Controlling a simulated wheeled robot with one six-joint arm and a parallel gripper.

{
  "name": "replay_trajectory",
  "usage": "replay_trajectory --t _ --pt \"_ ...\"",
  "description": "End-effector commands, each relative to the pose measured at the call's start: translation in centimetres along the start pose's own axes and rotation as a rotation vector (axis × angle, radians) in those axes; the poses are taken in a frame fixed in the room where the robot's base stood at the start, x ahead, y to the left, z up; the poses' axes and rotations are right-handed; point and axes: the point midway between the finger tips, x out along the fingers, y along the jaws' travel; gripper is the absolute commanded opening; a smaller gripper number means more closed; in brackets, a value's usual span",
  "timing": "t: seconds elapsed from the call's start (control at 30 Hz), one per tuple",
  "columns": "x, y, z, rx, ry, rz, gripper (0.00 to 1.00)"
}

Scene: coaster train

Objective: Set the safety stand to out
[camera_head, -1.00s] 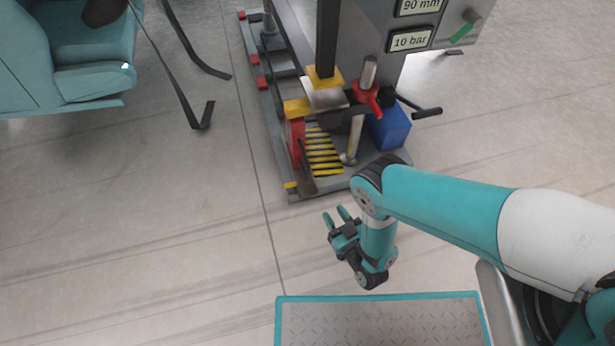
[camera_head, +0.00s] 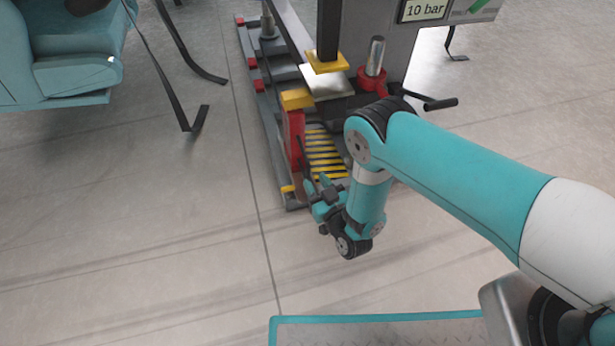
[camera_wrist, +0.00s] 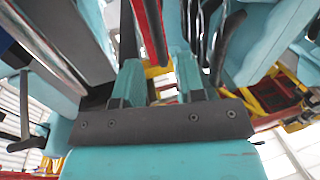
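The safety stand appears to be the red upright (camera_head: 294,138) with a yellow cap, at the near left of the machine's base. A thin dark handle (camera_head: 304,155) stands beside it on its right. My gripper (camera_head: 317,183) is just in front of the stand's lower part, close to the lower end of the dark handle. In the wrist view its two teal fingers (camera_wrist: 159,80) are apart. A red bar (camera_wrist: 154,30) shows beyond the gap between them. I cannot tell whether the fingers touch the handle.
The machine's grey base (camera_head: 262,110) has a yellow-and-black striped plate (camera_head: 322,150). A red-collared post (camera_head: 374,70) and a black lever (camera_head: 435,103) are on its right. Teal seats (camera_head: 75,70) with hanging straps are at the left. The floor between is clear.

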Motion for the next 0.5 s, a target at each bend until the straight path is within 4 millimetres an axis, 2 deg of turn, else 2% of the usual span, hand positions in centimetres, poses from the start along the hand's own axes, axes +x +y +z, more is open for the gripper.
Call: replay_trajectory --t 0.03,0.2,0.5 --pt "1.1 0.1 0.5 0.002 0.004 0.002 0.37" --pt "3.7 0.1 0.4 0.0 0.002 0.002 0.37" --pt "5.1 0.0 0.0 -0.001 0.0 0.0 0.37"
